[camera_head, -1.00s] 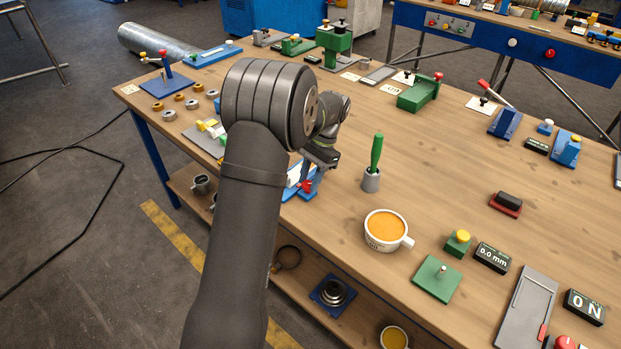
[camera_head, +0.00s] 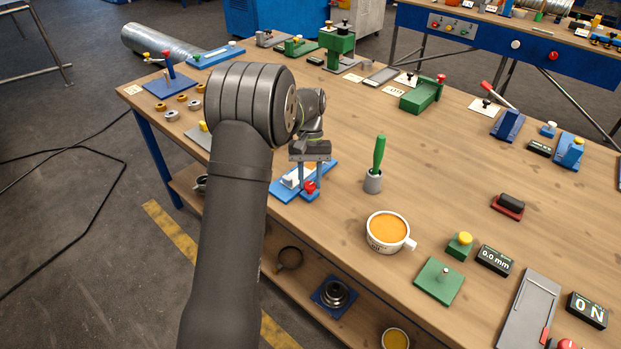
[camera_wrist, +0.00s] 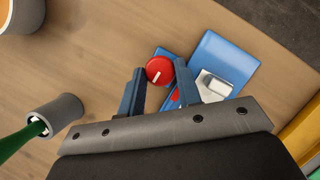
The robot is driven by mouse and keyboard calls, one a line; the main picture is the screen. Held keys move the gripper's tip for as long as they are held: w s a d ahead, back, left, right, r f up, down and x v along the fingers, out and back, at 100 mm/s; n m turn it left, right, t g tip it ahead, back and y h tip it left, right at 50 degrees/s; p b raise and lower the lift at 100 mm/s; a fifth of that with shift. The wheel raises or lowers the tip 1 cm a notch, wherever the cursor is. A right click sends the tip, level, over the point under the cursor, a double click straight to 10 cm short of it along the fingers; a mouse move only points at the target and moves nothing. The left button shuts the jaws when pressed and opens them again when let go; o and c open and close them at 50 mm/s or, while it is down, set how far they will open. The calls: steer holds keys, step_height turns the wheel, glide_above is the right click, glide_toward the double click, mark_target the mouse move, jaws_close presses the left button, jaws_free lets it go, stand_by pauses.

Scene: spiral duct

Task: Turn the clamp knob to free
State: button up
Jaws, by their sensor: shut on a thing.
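The clamp knob (camera_head: 310,187) is round and red, on a small blue block at the near edge of the wooden bench. In the wrist view the knob (camera_wrist: 159,71) shows a white mark pointing toward the lower left. My gripper (camera_head: 309,184) points down over it with one finger on each side. In the wrist view my gripper (camera_wrist: 160,70) is shut on the knob between its fingertips. A blue plate (camera_wrist: 226,56) with a pale metal block (camera_wrist: 213,87) lies right beside the knob's block.
A grey holder (camera_head: 372,181) with a green-handled tool stands right of my gripper. A white cup (camera_head: 387,245) of orange contents is nearer the front. Bench space behind the gripper is mostly clear. My arm hides part of the left bench.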

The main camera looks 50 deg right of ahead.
steer(key=shift+n, duration=0.5)
steer(key=o, duration=1)
steer(key=shift+c, duration=0.2)
steer(key=shift+r, duration=0.1)
steer(key=v, duration=1.7)
steer(key=shift+w+a, duration=0.15)
steer(key=shift+w, duration=0.1)
steer(key=x, duration=1.7)
steer(key=shift+s, duration=0.25)
